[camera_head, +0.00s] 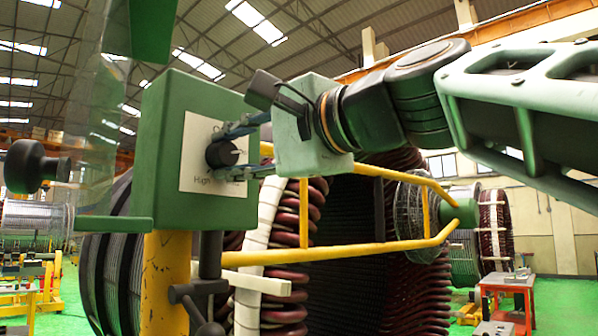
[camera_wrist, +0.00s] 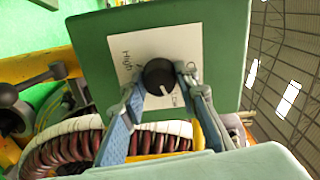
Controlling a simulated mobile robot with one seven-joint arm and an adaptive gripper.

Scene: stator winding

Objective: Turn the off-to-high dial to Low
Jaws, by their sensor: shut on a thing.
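The dial (camera_head: 221,153) is a round black knob on a white label plate (camera_head: 195,150), fixed to the face of a green box (camera_head: 160,180). In the wrist view the dial (camera_wrist: 158,76) has a white pointer mark toward the bottom of the picture, slightly right. "High" is readable at the upper left of the plate there; the lettering at the lower right is partly hidden by a finger. My gripper (camera_head: 236,152) reaches in from the right, its blue-grey fingers shut on the dial. In the wrist view my gripper (camera_wrist: 163,82) has one finger on each side of it.
The box stands on a yellow post (camera_head: 165,285). A yellow rail frame (camera_head: 340,253) runs right below my gripper, before a large stator with dark red coils (camera_head: 290,300). A clear shield (camera_head: 100,130) and black-knobbed handle (camera_head: 35,167) are at left. A red table (camera_head: 507,295) stands far right.

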